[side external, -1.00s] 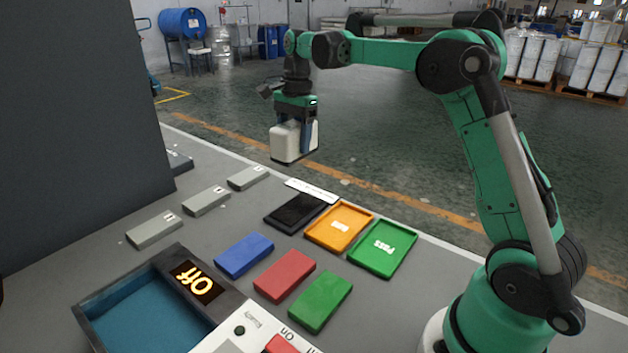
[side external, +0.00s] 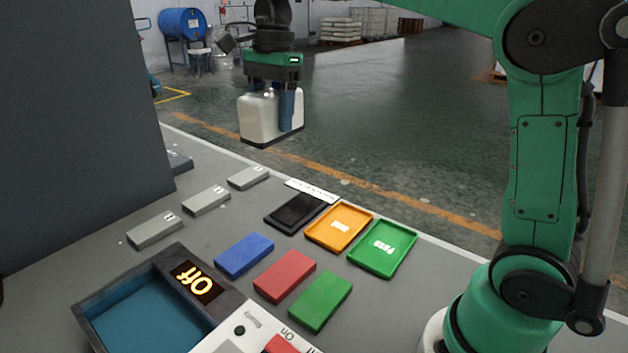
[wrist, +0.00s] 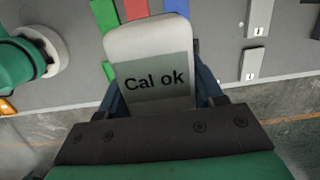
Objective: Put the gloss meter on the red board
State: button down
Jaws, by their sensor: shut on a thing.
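The gloss meter (side external: 257,120) is a white box with a dark underside. In the wrist view its display (wrist: 155,82) reads "Cal ok". My gripper (side external: 274,108) is shut on it, a blue finger on each side, and holds it in the air beyond the far table edge in the side view. The red board (side external: 285,276) is a flat slab lying on the grey table, between the blue board (side external: 244,255) and the green board (side external: 320,301). Nothing lies on it. In the wrist view the meter partly hides the red board (wrist: 135,9).
Behind the boards lie a black pad (side external: 296,212), an orange tray (side external: 322,243) and a green tray (side external: 361,263). Several grey labelled blocks (side external: 206,201) lie left. A blue-lined bin (side external: 150,318) with an "Off" display is in front. A dark panel (side external: 75,110) stands at left.

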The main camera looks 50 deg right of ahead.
send_over(283, 274)
jog(key=d, duration=0.1)
jog(key=f, duration=2.1)
jog(key=shift+a+f, duration=0.1)
jog(key=shift+a, duration=0.2)
jog(key=shift+f, duration=0.15)
jog(key=shift+c, duration=0.6)
grip_release()
